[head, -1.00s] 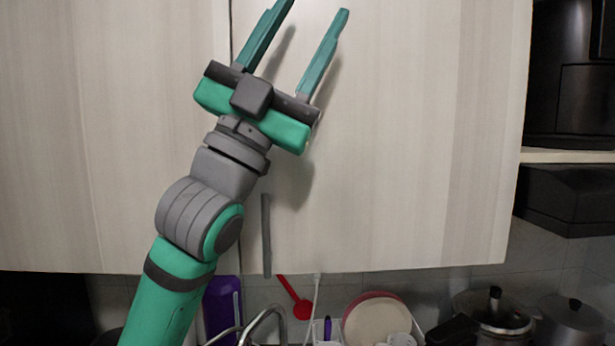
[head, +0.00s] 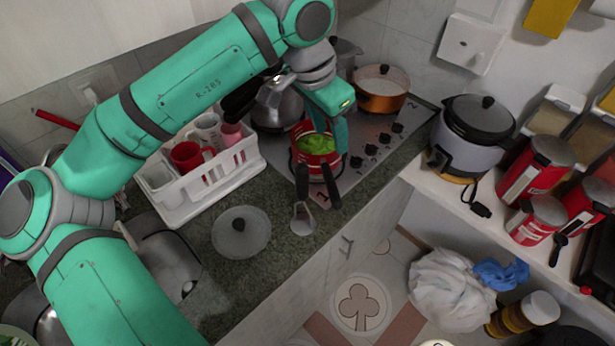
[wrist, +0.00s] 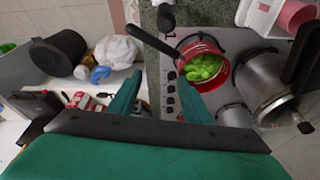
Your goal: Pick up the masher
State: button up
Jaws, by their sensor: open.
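A utensil with a dark handle and a grey metal end (head: 303,220), which looks like the masher, is beside the red pot at the counter's front edge. I cannot tell whether it touches the pot. In the wrist view, a dark handle and a grey round end (wrist: 166,18) show near the pot. The red pot (head: 301,143) holds green food and sits on the hob; it also shows in the wrist view (wrist: 218,47). My gripper (head: 338,132) is over the pot's right side, pointing down, open and empty. Both fingers show in the wrist view (wrist: 158,100).
A kettle (head: 274,96) and an orange pan (head: 380,101) stand behind the red pot. A white dish rack (head: 185,212) and a glass lid (head: 241,236) are to the left. A rice cooker (head: 462,158) and red canisters (head: 532,172) stand on the right shelf.

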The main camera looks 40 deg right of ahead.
aim_at(303, 188)
jog(key=a+y, duration=0.1)
jog(key=a, duration=0.1)
jog(key=a+f+y, duration=0.1)
jog(key=a, duration=0.1)
jog(key=a+f+y, duration=0.1)
jog(key=a, duration=0.1)
jog(key=shift+w+f+n, duration=0.25)
jog(key=shift+n, duration=0.15)
notch_tip(303, 188, down, 4)
jog(key=shift+a+f, duration=0.25)
jog(key=shift+f, duration=3.1)
jog(key=shift+c, duration=0.4)
jog(key=c, duration=1)
jog(key=shift+c, duration=0.3)
jog(key=shift+r, duration=0.1)
